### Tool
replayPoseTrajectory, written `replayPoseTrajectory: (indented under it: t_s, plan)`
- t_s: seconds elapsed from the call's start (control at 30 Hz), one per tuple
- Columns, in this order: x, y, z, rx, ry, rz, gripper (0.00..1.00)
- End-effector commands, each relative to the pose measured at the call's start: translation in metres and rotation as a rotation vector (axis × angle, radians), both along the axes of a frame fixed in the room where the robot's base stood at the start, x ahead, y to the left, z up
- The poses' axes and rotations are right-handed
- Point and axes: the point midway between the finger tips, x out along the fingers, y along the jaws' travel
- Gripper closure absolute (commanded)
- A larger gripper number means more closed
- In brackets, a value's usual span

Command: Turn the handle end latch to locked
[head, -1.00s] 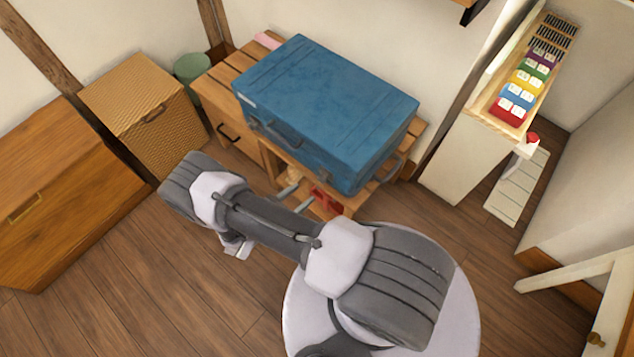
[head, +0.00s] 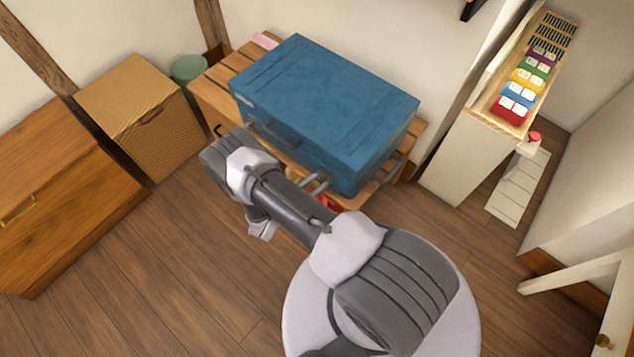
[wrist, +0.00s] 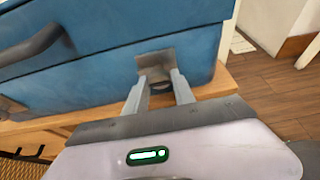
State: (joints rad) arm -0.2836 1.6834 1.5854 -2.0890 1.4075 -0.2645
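The blue case (head: 325,100) lies flat on a wooden slatted stand. In the wrist view, a grey-brown metal latch plate (wrist: 155,62) sits near the right end of the case's front face (wrist: 85,75), right of a dark carry handle (wrist: 30,48). A small dark latch piece (wrist: 160,87) shows below the plate, between my fingers. My gripper (wrist: 155,80) is open, one finger on each side of that piece; I cannot tell if they touch it. In the head view, the fingers of my gripper (head: 316,183) reach the case's front, and my arm hides part of the area.
The wooden stand (head: 215,97) carries the case; a red item (head: 328,204) shows below it. A wicker box (head: 135,110) and wooden chest (head: 60,190) stand left. A shelf with coloured blocks (head: 520,90) is at right. Floor at front left is clear.

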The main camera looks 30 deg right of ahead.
Motion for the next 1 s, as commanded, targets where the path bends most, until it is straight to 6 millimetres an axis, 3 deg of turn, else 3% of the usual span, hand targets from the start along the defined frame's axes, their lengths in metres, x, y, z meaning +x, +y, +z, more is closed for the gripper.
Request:
replayPoseTrajectory:
  t_s: [0.47,1.0]
  plan:
    - [-0.0015,-0.0005,0.0008,0.037,-0.102,0.000,1.00]
    - [-0.0040,-0.0010,-0.0013,0.205,-0.561,0.000,1.00]
